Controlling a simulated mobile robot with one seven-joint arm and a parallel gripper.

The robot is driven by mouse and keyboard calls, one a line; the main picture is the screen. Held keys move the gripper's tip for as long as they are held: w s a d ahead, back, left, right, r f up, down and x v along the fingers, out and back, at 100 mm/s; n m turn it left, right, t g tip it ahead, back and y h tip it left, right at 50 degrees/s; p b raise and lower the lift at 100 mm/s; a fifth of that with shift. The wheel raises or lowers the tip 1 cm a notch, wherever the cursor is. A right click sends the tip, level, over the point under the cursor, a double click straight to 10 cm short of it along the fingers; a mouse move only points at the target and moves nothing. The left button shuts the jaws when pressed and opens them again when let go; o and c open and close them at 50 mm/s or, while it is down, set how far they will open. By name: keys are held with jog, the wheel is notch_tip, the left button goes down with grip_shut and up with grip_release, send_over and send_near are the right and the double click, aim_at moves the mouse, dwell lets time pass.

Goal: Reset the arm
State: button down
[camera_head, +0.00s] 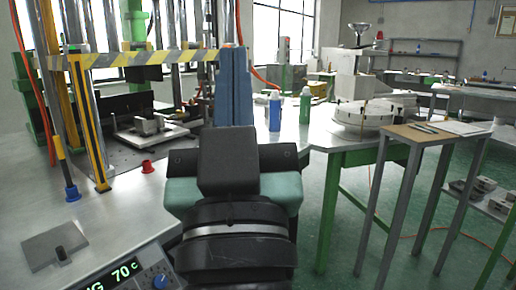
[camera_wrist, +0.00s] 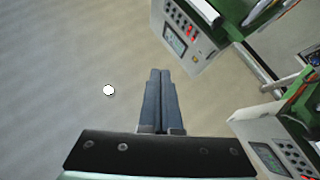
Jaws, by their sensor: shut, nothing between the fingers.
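My gripper (camera_head: 234,52) rises in the middle of the head view, with its two blue-grey fingers side by side and pointing up. In the wrist view the gripper (camera_wrist: 160,72) shows its fingers pressed together, with nothing between them. The dark wrist parts below hide part of the metal table behind. No object is held.
A press with a yellow-black striped bar (camera_head: 150,58) stands at left on a metal table (camera_head: 120,215). Blue (camera_head: 274,110) and green (camera_head: 305,105) bottles stand right of my fingers. A small side table (camera_head: 415,135) is at right. The wrist view shows control panels (camera_wrist: 186,35).

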jog(key=s+d+r+m+t+h, duration=0.2)
jog(key=s+r, duration=0.4)
notch_tip(320, 180, up, 23)
jog(key=w+p, duration=0.1)
jog(key=p, duration=2.3)
jog(key=shift+w+f+g, duration=0.15)
jog(key=shift+w+g, duration=0.05)
jog(key=shift+g, duration=0.1)
